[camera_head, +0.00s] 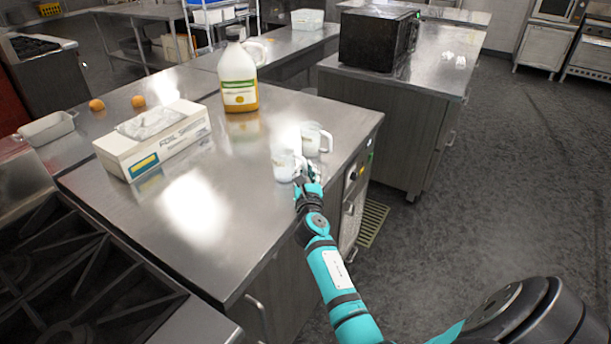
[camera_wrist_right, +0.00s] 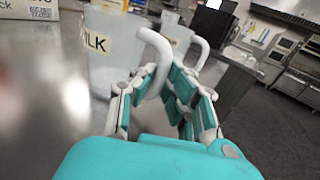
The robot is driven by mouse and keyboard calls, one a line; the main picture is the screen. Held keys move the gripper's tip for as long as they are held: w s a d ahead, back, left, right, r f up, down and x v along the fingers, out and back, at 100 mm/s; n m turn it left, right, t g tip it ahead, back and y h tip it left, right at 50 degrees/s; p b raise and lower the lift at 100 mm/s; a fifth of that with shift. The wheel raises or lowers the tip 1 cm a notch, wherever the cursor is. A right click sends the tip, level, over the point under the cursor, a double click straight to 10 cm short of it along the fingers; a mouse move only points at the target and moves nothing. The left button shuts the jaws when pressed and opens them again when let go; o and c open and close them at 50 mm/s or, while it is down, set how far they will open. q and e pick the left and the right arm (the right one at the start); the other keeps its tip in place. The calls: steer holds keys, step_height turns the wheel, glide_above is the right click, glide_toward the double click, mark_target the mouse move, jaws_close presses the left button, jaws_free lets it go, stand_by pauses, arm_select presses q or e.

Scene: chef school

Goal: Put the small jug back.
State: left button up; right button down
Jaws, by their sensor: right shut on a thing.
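The small jug (camera_head: 284,165) is whitish, at the right edge of the steel counter. In the right wrist view the jug (camera_wrist_right: 108,62) carries a label with the letters "LK" showing, and its white handle is between my fingers. My right gripper (camera_head: 307,173) is shut on that handle; it also shows in the wrist view (camera_wrist_right: 160,82). The jug looks upright; I cannot tell whether its base touches the counter. A second white jug (camera_head: 312,138) stands just behind it, its handle (camera_wrist_right: 201,52) close beyond my fingers. My left gripper is not in view.
A large bottle (camera_head: 238,78) and a foil box (camera_head: 152,140) stand on the counter (camera_head: 235,185), whose middle is clear. Two orange fruits (camera_head: 138,101) and a metal tray (camera_head: 47,128) lie at the left. A black microwave (camera_head: 376,40) stands on another counter behind.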

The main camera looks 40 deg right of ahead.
steer(key=shift+f, duration=0.1)
steer(key=c, duration=1.4)
jaws_free()
steer(key=shift+c, duration=0.2)
steer(key=shift+r, duration=0.25)
steer(key=v, duration=1.2)
steer(key=shift+f, duration=0.15)
